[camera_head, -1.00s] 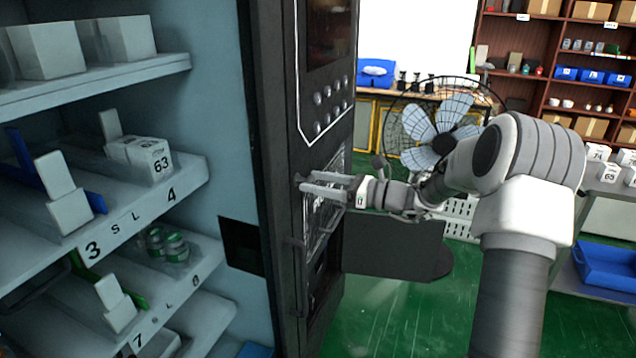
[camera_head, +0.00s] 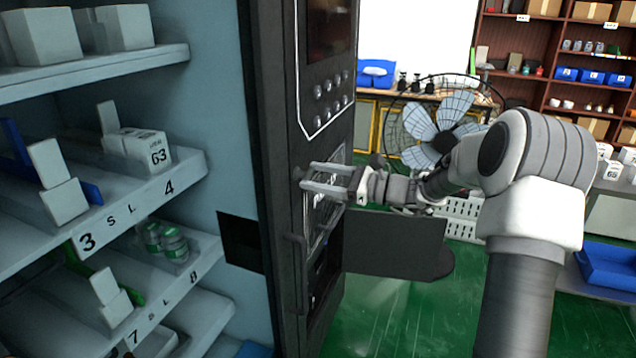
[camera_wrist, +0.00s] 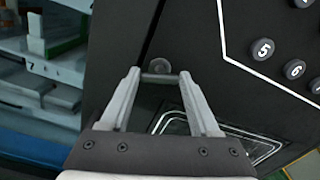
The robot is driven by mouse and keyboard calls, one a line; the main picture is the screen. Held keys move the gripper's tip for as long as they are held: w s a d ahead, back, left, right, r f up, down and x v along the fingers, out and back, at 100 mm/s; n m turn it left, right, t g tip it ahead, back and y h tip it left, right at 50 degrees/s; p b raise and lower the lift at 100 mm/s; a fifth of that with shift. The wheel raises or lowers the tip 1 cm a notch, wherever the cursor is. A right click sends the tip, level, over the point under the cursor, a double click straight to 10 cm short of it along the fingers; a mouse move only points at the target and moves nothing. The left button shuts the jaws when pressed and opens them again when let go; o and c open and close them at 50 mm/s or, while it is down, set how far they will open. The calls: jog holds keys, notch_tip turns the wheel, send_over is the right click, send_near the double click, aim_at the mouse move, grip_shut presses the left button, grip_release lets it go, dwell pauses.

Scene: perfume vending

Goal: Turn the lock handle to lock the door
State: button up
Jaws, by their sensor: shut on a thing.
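The lock handle is a small grey bar (camera_wrist: 160,77) with a round knob behind it, on the black front of the vending machine door (camera_head: 270,120). My gripper (camera_wrist: 160,76) has its two pale fingers on either side of the handle bar, shut on it. In the head view my gripper (camera_head: 308,180) reaches the black panel from the right, below the round buttons. The handle is mostly hidden by the fingertips there. I cannot tell from the frames whether the lock is engaged.
Lit shelves (camera_head: 130,205) with boxes and jars fill the left. A dark vertical pull bar (camera_head: 297,275) is below my gripper. A black flap (camera_head: 400,255) sticks out to the right. A fan (camera_head: 440,130) and a workbench stand behind my arm.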

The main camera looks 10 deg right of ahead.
jog(key=n+b, duration=0.4)
jog(key=shift+s+f+n, duration=0.1)
jog(key=shift+f+n, duration=0.25)
jog(key=shift+n, duration=0.05)
jog(key=n+b, duration=0.9)
jog(key=b, duration=0.2)
jog(key=shift+n, duration=0.3)
jog(key=shift+r+b, duration=0.15)
jog(key=shift+b, duration=0.3)
jog(key=o, duration=1.4)
jog(key=shift+c, duration=0.2)
jog(key=p+v, duration=0.4)
jog(key=v, duration=1.3)
jog(key=shift+s, duration=0.2)
